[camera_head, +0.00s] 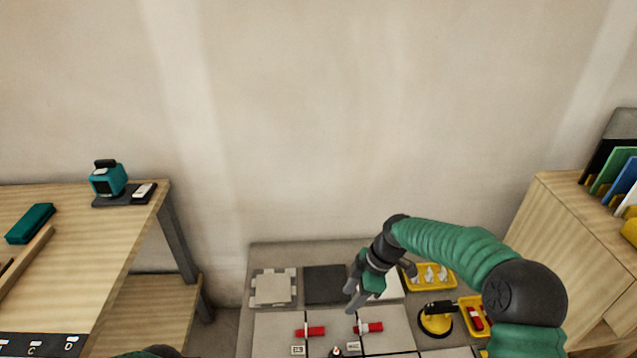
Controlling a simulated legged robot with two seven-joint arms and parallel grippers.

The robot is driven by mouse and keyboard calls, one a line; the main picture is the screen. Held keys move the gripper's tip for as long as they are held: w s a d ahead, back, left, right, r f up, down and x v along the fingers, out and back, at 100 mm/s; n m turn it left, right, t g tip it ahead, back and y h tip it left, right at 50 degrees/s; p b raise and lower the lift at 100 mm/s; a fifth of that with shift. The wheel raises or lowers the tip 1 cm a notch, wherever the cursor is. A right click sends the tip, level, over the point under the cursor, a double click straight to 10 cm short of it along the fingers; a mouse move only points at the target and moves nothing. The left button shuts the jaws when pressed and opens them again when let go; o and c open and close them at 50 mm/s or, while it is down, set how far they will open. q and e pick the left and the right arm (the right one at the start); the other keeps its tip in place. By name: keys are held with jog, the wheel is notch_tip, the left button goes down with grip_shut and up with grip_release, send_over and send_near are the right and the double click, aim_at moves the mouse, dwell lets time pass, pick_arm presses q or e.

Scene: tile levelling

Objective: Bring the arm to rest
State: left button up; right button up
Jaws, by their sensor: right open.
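My right arm (455,245) is green with dark joints and comes in from the lower right. Its gripper (353,300) is open and empty, pointing down and left above the grey tiled work surface (257,258). Two red levelling pieces with white clips lie on the tile seams, one on the left (316,331) and one just below the gripper (375,327). The gripper looks apart from them. A dark round part shows at the bottom edge left of centre, but my left gripper is not seen.
A yellow tray (444,283) with white clips, a yellow suction cup (435,322) and a yellow tray with red pieces (466,310) lie on the right. A wooden table (75,262) stands left and a wooden cabinet (562,240) right. The wall behind is bare.

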jog(key=s+d+r+m+t+h, duration=0.15)
jog(key=s+d+m, duration=0.25)
jog(key=s+m, duration=0.5)
jog(key=s+d+r+m+t+h, duration=0.1)
jog(key=s+d+m+h, duration=0.2)
jog(key=s+m, duration=0.65)
jog(key=s+r+p, duration=0.2)
jog(key=r+p, duration=1)
jog(key=s+r+n+p, duration=0.1)
jog(key=r+p, duration=1.1)
jog(key=shift+s+d+r+p, duration=0.3)
jog(key=shift+s+d+p, duration=0.05)
jog(key=shift+s, duration=0.05)
